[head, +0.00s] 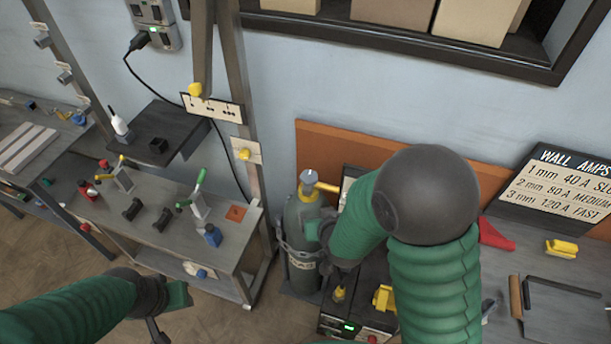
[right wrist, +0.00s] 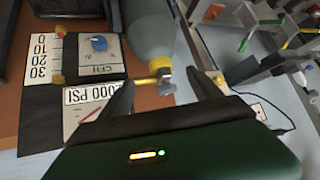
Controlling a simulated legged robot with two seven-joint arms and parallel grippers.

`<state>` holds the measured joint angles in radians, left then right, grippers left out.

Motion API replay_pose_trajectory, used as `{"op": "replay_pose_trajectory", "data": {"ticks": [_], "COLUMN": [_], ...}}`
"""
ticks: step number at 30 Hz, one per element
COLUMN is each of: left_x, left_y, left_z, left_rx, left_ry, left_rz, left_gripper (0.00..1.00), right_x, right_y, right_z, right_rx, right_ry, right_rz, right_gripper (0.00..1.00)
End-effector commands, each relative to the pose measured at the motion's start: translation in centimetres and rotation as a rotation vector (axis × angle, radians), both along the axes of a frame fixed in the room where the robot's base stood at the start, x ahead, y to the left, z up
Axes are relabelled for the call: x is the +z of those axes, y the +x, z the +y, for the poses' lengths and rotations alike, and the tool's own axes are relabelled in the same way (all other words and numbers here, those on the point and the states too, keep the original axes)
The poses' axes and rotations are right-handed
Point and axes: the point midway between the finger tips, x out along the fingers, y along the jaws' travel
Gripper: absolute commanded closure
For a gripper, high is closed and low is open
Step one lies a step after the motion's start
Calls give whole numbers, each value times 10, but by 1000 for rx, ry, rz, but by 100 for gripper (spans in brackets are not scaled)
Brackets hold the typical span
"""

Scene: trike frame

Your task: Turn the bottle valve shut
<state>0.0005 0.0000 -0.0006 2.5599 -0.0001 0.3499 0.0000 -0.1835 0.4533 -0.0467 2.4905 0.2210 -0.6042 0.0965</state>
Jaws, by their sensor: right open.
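The gas bottle (head: 302,235) is a grey-green cylinder standing upright by the orange board; it also shows in the right wrist view (right wrist: 150,32). Its valve (head: 309,179), grey and brass, sits on top, with a brass stub to the right. In the right wrist view the valve (right wrist: 158,83) lies between the two dark fingers of my right gripper (right wrist: 161,79), which are apart; contact cannot be told. In the head view my right gripper (head: 322,230) is beside the bottle, partly hidden by my arm. My left gripper (head: 176,296) is at lower left, away from the bottle; its jaw gap is unclear.
A grey bench (head: 150,225) with clamps stands left of the bottle. A welding table (head: 545,290) with tools is at right.

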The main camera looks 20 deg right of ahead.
Motion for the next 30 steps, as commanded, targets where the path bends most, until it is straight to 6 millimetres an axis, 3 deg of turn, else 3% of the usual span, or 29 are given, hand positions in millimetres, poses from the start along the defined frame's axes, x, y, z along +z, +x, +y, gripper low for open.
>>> {"op": "replay_pose_trajectory", "data": {"ticks": [1,4,6,10,17,20,30], "left_x": [-17,-39,-54,-69,-68,-65,-57], "left_y": [0,0,0,0,0,0,0], "left_z": [0,-1,-1,-1,-1,-1,-1], "left_rx": [-1,-1,-1,-1,-1,-1,-1], "left_ry": [0,0,0,0,0,0,0], "left_rz": [0,0,0,0,0,0,0], "left_gripper": [64,64,64,64,64,64,64], "right_x": [-23,-45,-53,-50,-36,-34,-35], "right_y": [9,30,38,36,37,54,142], "right_z": [-1,-3,-3,3,7,4,-9], "right_rx": [-16,-51,-62,-44,-24,-26,-25], "right_ry": [-9,-49,-93,-163,-196,-195,-196], "right_rz": [-57,-248,-403,-632,-758,-759,-758], "right_gripper": [26,26,26,26,26,26,26]}}
